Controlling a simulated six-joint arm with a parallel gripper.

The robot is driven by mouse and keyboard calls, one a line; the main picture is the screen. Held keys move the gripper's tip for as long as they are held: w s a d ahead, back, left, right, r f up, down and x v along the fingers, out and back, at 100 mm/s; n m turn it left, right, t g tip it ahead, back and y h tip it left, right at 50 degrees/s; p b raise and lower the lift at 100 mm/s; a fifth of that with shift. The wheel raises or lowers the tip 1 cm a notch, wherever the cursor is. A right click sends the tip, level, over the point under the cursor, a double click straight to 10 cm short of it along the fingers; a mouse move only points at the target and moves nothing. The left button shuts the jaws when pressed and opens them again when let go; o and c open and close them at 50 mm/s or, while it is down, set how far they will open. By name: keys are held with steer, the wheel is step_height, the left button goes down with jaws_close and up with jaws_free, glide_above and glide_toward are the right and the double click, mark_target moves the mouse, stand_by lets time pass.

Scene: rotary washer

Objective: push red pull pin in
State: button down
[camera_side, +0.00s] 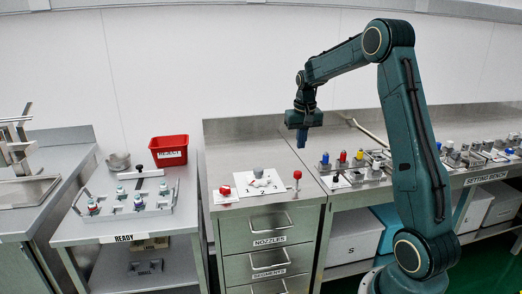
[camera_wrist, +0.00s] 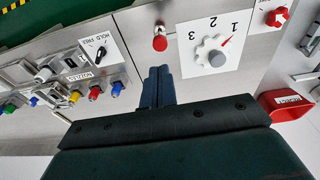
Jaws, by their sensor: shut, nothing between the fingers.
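A red knob on a short metal stem, which looks like the pull pin (camera_side: 297,175), stands at the right end of the nozzle cabinet's top, near the front edge. In the wrist view the red pin (camera_wrist: 160,42) shows from above, just beyond my fingertips. How far its stem sticks out is hard to tell. My gripper (camera_side: 301,143) hangs fingers-down above the cabinet top, higher than the pin and apart from it. In the wrist view its blue fingers (camera_wrist: 159,72) are together and hold nothing.
A white dial plate (camera_side: 240,186) marked 1, 2, 3 with a grey-white knob lies beside the pin. Another red knob (camera_side: 225,191) on a white plate is further left. Coloured nozzles (camera_side: 343,157) stand to the right. A red reject bin (camera_side: 169,150) is far left.

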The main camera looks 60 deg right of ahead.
mark_target(298, 173)
steer(key=f, duration=0.6)
steer(key=d+f, duration=0.1)
steer(key=f, duration=0.3)
steer(key=shift+w, duration=0.4)
steer(key=shift+f, duration=1.2)
step_height(298, 173, up, 14)
steer(key=s+a, duration=0.1)
steer(key=shift+a, duration=0.25)
steer(key=shift+a+r, duration=0.1)
steer(key=shift+r, duration=0.05)
